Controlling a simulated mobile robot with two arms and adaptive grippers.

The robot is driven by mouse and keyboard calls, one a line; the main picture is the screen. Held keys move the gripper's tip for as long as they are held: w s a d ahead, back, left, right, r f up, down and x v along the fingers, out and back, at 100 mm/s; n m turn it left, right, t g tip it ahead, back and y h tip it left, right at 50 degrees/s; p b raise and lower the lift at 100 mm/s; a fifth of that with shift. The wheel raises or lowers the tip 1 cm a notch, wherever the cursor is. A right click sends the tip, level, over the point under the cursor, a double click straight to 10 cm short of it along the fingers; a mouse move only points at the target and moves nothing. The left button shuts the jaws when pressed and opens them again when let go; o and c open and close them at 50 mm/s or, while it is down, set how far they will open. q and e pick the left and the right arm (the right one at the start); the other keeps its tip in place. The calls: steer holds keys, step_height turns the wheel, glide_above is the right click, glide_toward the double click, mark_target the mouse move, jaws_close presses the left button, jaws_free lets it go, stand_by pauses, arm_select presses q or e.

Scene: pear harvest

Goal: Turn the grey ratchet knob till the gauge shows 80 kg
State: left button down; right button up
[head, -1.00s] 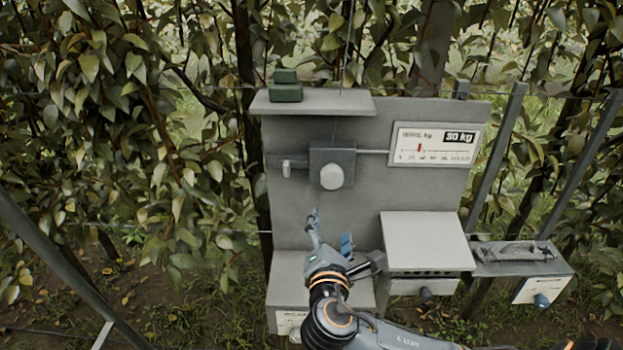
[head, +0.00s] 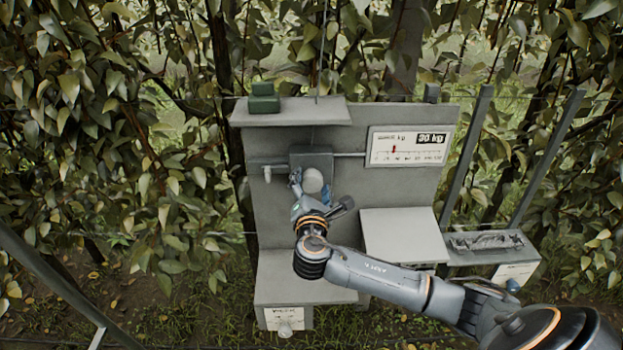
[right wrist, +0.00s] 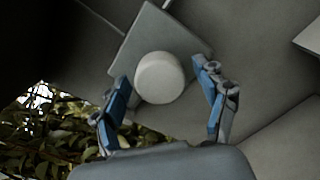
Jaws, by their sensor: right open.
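The grey ratchet knob (head: 313,181) is a pale round disc on a grey square block on the upright panel. In the right wrist view the knob (right wrist: 160,77) lies just beyond and between my open fingers. My right gripper (head: 310,187) is at the knob in the head view, one finger to either side; I cannot tell whether they touch it. It also shows in the right wrist view (right wrist: 165,95). The gauge (head: 409,146) is a white scale reading 30 kg, with a red pointer near its left part. My left gripper is not in view.
A small peg (head: 267,174) is left of the knob block. A light box (head: 400,232) and a tray (head: 490,252) stand lower right. Leafy plants surround the panel.

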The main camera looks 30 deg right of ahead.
steer(key=shift+w+d, duration=0.1)
steer(key=shift+w, duration=0.05)
steer(key=shift+c, duration=0.2)
steer(key=c, duration=1.1)
steer(key=shift+f, duration=0.1)
